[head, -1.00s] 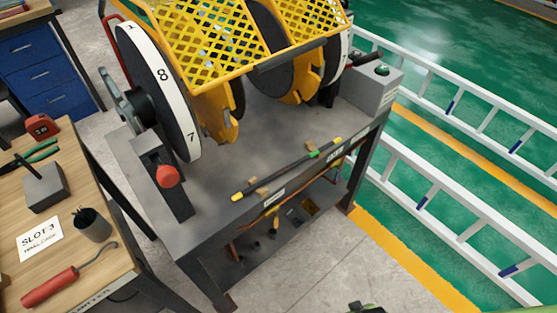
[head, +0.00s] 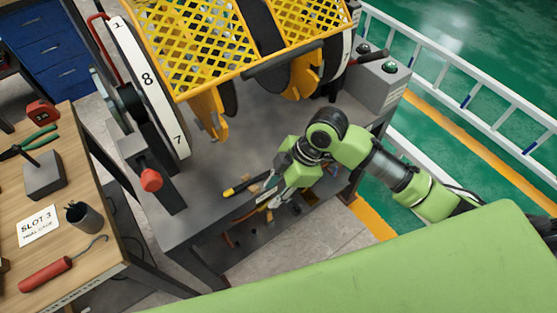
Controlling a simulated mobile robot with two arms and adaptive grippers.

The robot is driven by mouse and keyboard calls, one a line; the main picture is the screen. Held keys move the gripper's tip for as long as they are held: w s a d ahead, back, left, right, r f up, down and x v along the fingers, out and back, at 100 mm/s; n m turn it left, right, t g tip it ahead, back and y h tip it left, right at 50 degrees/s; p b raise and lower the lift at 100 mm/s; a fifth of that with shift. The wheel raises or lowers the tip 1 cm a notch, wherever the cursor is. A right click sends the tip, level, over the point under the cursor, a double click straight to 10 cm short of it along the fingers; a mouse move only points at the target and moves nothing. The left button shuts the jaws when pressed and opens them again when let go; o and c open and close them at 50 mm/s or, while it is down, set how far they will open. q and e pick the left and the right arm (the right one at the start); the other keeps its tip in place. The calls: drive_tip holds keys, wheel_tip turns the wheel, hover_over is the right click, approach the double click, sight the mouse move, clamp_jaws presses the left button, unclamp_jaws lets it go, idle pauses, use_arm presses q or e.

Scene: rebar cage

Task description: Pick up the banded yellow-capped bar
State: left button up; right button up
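The banded yellow-capped bar (head: 238,188) lies along the front edge of the grey machine bench (head: 195,205). Its left end with a yellow cap shows; the rest, with the green band, is hidden behind my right arm. My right gripper (head: 271,203) is over the front edge of the bench, pointing down and left, at the bar's middle part. I cannot tell whether its fingers are open or shut, or whether they touch the bar. My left gripper is not in view.
The numbered wheel (head: 148,85) and yellow mesh guard (head: 200,45) stand behind the bar. A red knob (head: 151,180) rises at left. A wooden table (head: 95,255) with tools is on the left. A grey control box (head: 375,88) stands at the bench's right end.

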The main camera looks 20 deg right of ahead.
drive_tip(key=w+d+r+n+g, duration=0.1)
drive_tip(key=w+d+r+n, duration=0.2)
drive_tip(key=w+d+r, duration=0.7)
drive_tip(key=x, duration=0.5)
drive_tip(key=s+p+x, duration=0.1)
drive_tip(key=x, duration=0.2)
drive_tip(key=shift+d+f, duration=0.2)
drive_tip(key=shift+f, duration=0.1)
drive_tip(key=shift+w+d+p+x, duration=0.15)
drive_tip(key=shift+p+x, duration=0.3)
drive_tip(key=shift+x, duration=0.9)
drive_tip(key=shift+w+d+p+x, duration=0.1)
drive_tip(key=shift+p+x, duration=0.3)
drive_tip(key=shift+x, duration=0.95)
drive_tip(key=shift+f, duration=0.1)
clamp_jaws()
drive_tip(key=shift+a, duration=0.1)
